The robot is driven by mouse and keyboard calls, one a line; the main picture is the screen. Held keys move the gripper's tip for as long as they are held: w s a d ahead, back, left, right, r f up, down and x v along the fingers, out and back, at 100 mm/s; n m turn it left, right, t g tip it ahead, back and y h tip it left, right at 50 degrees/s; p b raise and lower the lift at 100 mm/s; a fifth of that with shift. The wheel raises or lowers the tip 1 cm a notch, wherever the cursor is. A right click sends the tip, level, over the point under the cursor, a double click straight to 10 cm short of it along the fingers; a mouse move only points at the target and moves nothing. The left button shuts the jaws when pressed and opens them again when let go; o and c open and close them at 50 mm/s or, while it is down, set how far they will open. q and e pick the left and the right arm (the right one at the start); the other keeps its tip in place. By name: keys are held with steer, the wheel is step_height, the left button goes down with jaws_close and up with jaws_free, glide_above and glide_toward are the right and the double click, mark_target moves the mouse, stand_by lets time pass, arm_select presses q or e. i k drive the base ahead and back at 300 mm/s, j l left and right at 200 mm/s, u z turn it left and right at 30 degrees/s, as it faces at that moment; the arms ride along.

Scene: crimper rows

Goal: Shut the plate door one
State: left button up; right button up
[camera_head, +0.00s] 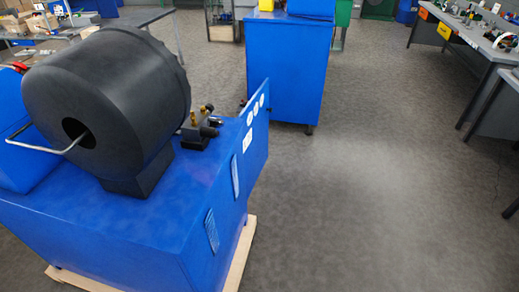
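A blue machine cabinet (110,235) with a large black drum-shaped head (105,95) fills the left of the head view. Its right side face carries two narrow lighter-blue vertical parts (211,230), which may be vents or handles. An upright blue panel (257,108) with several white round gauges or labels rises at the cabinet's far right end. I cannot tell for sure which part is plate door one or whether it is open. Neither of my grippers is in view.
The cabinet stands on a wooden pallet (243,250). A second blue cabinet (285,70) stands behind it. Workbenches (460,35) with tools and coloured bins line the right, and a grey table (120,22) is at the back left. The grey floor (375,190) at centre right is clear.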

mark_target(255, 114)
steer(key=l+u, duration=0.15)
steer(key=u, duration=0.2)
steer(key=i+l+u, duration=0.8)
steer(key=l, duration=0.35)
